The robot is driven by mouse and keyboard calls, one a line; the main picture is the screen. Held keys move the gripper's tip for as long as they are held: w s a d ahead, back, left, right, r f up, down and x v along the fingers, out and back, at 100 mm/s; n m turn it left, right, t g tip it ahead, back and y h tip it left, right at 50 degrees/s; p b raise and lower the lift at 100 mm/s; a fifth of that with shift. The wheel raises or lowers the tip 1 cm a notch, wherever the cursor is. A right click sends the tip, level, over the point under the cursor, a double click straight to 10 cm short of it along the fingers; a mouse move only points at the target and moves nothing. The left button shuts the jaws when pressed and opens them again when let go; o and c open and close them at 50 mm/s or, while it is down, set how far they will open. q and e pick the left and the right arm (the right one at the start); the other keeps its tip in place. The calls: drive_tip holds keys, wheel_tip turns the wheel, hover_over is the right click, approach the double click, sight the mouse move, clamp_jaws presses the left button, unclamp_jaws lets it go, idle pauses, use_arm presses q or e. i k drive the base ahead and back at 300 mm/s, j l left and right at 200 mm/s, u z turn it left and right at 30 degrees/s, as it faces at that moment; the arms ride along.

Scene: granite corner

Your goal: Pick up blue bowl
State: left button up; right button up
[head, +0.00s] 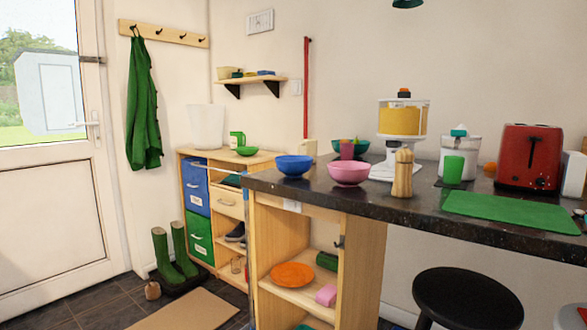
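The blue bowl (294,166) stands upright on the dark granite counter (320,190), near its left end. A pink bowl (348,174) stands close to its right. Neither of my grippers shows in the head view, and nothing covers the blue bowl.
A wooden pepper mill (402,173), a white food processor (400,130), a green cup (453,170), a red toaster (528,157) and a green mat (510,211) are on the counter. A black stool (467,298) stands in front. A low wooden cabinet (229,202) is at the left.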

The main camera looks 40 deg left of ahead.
sight(292, 166)
drive_tip(key=i+j, duration=0.1)
drive_tip(key=j, duration=0.3)
drive_tip(key=i+j, duration=0.15)
drive_tip(key=j, duration=0.2)
drive_tip(key=i+j, duration=0.1)
drive_tip(key=j, duration=0.3)
drive_tip(key=i+j, duration=0.15)
drive_tip(key=j, duration=0.2)
drive_tip(key=i+j, duration=0.1)
drive_tip(key=j, duration=0.3)
drive_tip(key=i+j+z, duration=0.1)
drive_tip(key=j, duration=0.3)
